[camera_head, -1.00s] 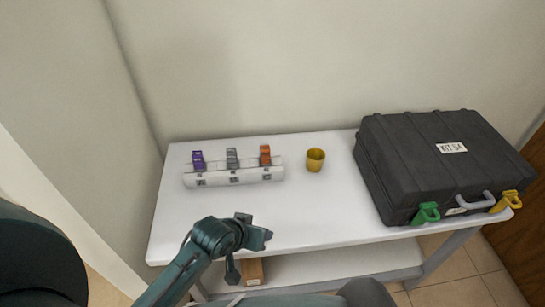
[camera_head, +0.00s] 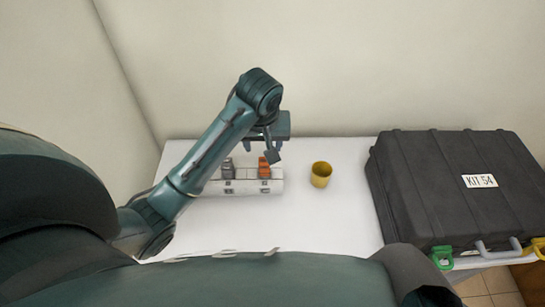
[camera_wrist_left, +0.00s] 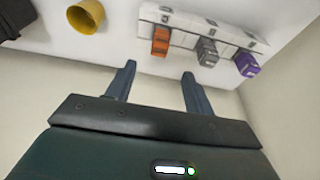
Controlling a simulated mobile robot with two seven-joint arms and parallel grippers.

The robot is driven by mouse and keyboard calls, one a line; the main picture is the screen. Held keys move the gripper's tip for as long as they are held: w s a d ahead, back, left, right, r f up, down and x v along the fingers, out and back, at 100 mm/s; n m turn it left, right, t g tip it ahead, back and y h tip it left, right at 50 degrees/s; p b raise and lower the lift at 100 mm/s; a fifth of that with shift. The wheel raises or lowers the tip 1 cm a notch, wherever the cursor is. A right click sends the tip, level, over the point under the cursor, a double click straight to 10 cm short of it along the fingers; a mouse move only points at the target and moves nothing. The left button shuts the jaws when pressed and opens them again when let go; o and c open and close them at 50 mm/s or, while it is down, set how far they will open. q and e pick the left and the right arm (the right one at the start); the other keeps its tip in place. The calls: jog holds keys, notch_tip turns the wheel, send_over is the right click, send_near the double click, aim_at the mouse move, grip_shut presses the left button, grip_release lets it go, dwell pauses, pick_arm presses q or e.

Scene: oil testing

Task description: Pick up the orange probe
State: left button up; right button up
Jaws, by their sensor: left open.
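The orange probe (camera_head: 264,169) stands in the right end of a white rack (camera_head: 240,187) on the table. In the left wrist view the orange probe (camera_wrist_left: 161,40) lies just beyond and between the two fingertips, apart from them. My left gripper (camera_head: 270,155) is above and slightly behind the orange probe in the head view, pointing down. Its fingers (camera_wrist_left: 159,70) are spread and empty. My right gripper is not in view.
A grey probe (camera_head: 228,168) and a purple probe (camera_wrist_left: 247,65) share the rack; my arm hides the purple one in the head view. A yellow cup (camera_head: 321,175) stands right of the rack. A black case (camera_head: 450,190) fills the table's right side.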

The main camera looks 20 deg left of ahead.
aim_at(264, 160)
pick_arm(q)
jog(key=x, duration=0.6)
jog(key=shift+f, duration=0.4)
jog(key=shift+w+x, duration=0.15)
jog(key=shift+x, duration=1.35)
jog(key=shift+w+x, duration=0.1)
jog(key=shift+x, duration=1.4)
jog(key=c, duration=1.1)
